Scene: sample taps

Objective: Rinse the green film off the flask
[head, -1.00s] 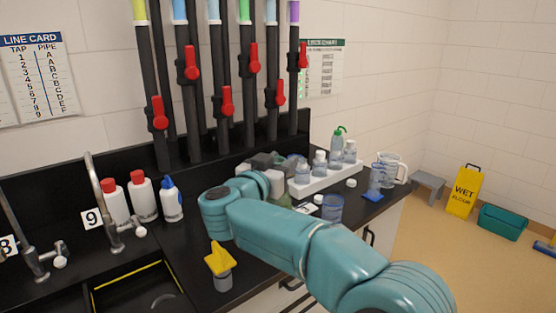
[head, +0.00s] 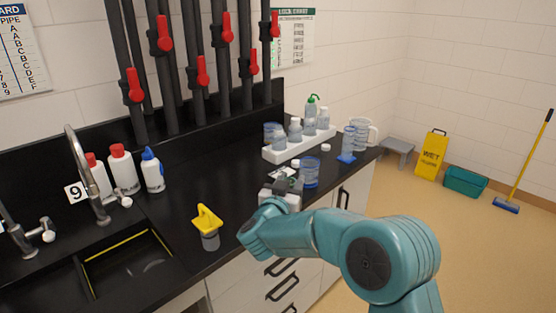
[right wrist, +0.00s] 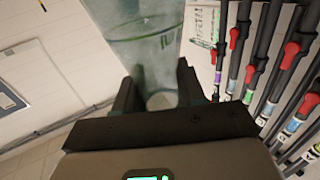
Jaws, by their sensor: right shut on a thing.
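The flask (right wrist: 148,42) is a clear glass vessel with a greenish tint and markings, seen between the fingers in the right wrist view. My right gripper (right wrist: 158,88) is shut on it. In the head view my right gripper (head: 286,182) is above the front part of the black counter, mostly hidden behind my own wrist, and I cannot make out the flask clearly there. Tap 9 (head: 88,170) arches over a dark sink (head: 125,262) with a yellow line at the left. My left gripper is not in view.
A white rack (head: 284,152) with several bottles stands behind my right gripper, and a blue-tinted beaker (head: 310,174) is close beside it. White bottles (head: 123,168) stand behind the sink. Red-handled pipes (head: 163,40) rise at the back.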

